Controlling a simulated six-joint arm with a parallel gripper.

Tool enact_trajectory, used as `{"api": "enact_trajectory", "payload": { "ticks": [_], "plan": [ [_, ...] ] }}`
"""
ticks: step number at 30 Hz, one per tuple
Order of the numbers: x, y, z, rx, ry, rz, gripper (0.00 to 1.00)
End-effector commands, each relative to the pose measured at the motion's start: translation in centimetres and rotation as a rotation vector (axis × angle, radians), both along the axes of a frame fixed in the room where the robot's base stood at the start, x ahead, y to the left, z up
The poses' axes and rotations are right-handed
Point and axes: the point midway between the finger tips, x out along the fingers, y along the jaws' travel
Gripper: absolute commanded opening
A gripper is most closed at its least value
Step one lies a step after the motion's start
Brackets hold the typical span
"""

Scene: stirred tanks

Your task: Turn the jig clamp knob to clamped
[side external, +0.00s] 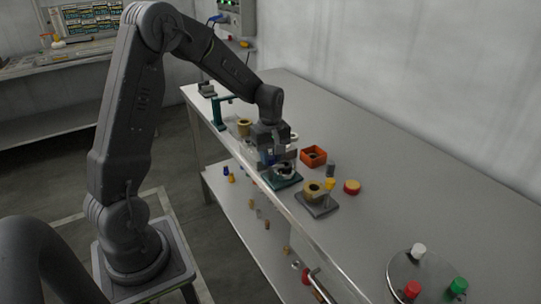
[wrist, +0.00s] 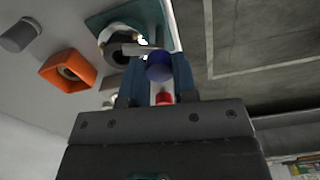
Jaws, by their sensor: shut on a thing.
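The jig is a teal base plate (side external: 284,180) near the front edge of the bench; its teal plate (wrist: 156,15) also shows at the top of the wrist view. A dark round part with a pale rim (wrist: 122,42) sits on it, with a flat grey bar (wrist: 136,50) across it. My gripper (side external: 277,160) reaches down over the jig. In the wrist view my gripper (wrist: 157,70) has its fingers on either side of a blue round knob (wrist: 159,67) and is shut on it. The finger contact and the knob's turned position are partly hidden.
An orange square box (side external: 313,156) stands just behind the jig. A grey plate with a brass cup (side external: 317,190), a yellow piece and a red round piece (side external: 352,187) are to the right. A teal stand (side external: 218,112) is to the left. A round tray (side external: 428,281) holds capped bottles.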

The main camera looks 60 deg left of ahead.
Motion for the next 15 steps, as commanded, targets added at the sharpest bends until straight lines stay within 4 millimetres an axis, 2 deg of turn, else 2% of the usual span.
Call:
{"api": "enact_trajectory", "payload": {
  "ticks": [6,15],
  "plan": [
    [0.03,0.0,0.1,0.0,-0.002,0.179,0.03],
    [0.03,0.0,0.1,0.0,-0.002,0.342,0.03]
  ]
}}
